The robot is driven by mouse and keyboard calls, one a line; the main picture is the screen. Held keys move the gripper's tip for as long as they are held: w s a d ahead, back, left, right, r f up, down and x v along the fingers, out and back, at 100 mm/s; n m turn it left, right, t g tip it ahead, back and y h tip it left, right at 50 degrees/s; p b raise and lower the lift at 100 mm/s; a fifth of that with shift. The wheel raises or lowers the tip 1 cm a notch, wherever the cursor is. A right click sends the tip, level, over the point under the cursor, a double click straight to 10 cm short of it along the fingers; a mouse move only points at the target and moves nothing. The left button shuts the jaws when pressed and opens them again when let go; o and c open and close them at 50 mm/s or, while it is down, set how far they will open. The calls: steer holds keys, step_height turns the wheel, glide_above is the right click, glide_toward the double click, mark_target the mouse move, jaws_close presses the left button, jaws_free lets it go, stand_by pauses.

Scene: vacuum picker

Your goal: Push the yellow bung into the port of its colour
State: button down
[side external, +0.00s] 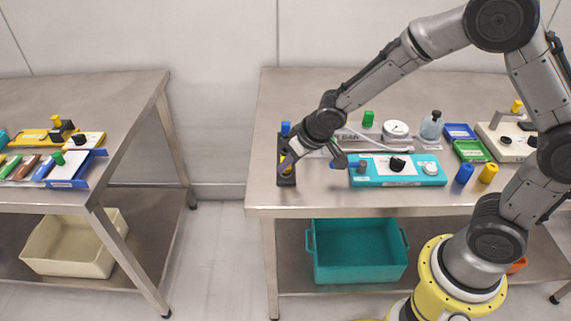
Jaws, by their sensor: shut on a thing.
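My gripper (290,162) reaches down at the left end of the right bench, in front of a dark upright block (279,147). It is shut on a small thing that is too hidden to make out. The block has a blue piece (285,128) on top and a little yellow low on its front. A yellow cylinder (488,173) stands beside a blue cylinder (464,173) at the bench's front right, well apart from my gripper. I cannot tell whether this cylinder is the yellow bung. The ports are too small or covered to see clearly.
A teal panel box (437,172) lies right of my gripper. Behind are a white dial (396,129), a flask (431,126), and blue (460,132) and green (472,151) trays. A teal bin (360,251) sits below. A second bench (120,115) stands left across a gap.

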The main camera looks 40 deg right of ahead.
steer(key=shift+r, duration=2.45)
